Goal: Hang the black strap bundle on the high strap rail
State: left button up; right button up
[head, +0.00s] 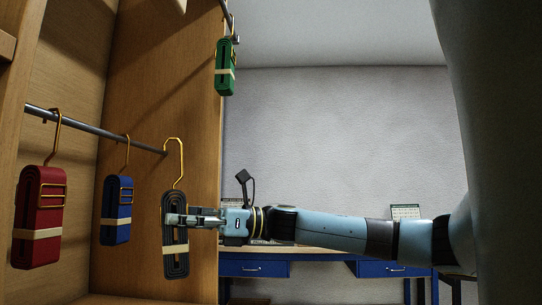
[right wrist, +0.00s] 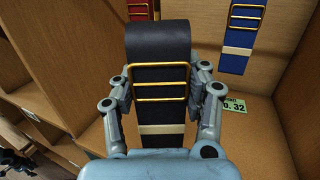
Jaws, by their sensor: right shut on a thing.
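The black strap bundle (head: 176,262), with a pale band and a gold hook (head: 180,160), hangs upright in my right gripper (head: 185,219). In the right wrist view my right gripper (right wrist: 160,95) has a finger on each side of the black bundle (right wrist: 158,45), near its gold buckle. The hook's top is close to the end of the low rail (head: 85,132); I cannot tell whether they touch. The high strap rail (head: 228,18) is at the top, with a green bundle (head: 225,68) hanging from it. My left gripper is not in view.
A red bundle (head: 40,215) and a blue bundle (head: 117,208) hang on the low rail, left of the black one. The wooden cabinet's side wall (head: 200,100) stands behind. A blue desk (head: 310,265) is farther back. A green label (right wrist: 233,106) shows in the wrist view.

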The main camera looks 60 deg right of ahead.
jog(key=s+d+r+m+t+h, duration=0.15)
jog(key=d+r, duration=0.45)
jog(key=r, duration=0.7)
jog(key=s+d+r+m+t+h, duration=0.15)
jog(key=d+r, duration=0.35)
jog(key=r, duration=0.8)
jog(key=s+r+t+h, duration=0.1)
jog(key=s+r, duration=0.3)
jog(key=r, duration=0.3)
jog(key=s+r+m+b, duration=0.1)
jog(key=s+r, duration=0.2)
jog(key=r, duration=0.4)
jog(key=s+r+t+h, duration=0.1)
jog(key=s+r, duration=0.3)
jog(key=r, duration=0.3)
pick_arm(q)
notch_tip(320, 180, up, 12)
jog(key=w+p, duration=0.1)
jog(key=p, duration=1.2)
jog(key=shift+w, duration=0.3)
pick_arm(e)
jog(key=w+a+f, duration=0.1)
jog(key=w+a, duration=0.1)
jog(key=w, duration=0.4)
jog(key=w+a+f, duration=0.2)
jog(key=w+a, duration=0.1)
jog(key=w, duration=0.4)
jog(key=shift+a+f, duration=0.25)
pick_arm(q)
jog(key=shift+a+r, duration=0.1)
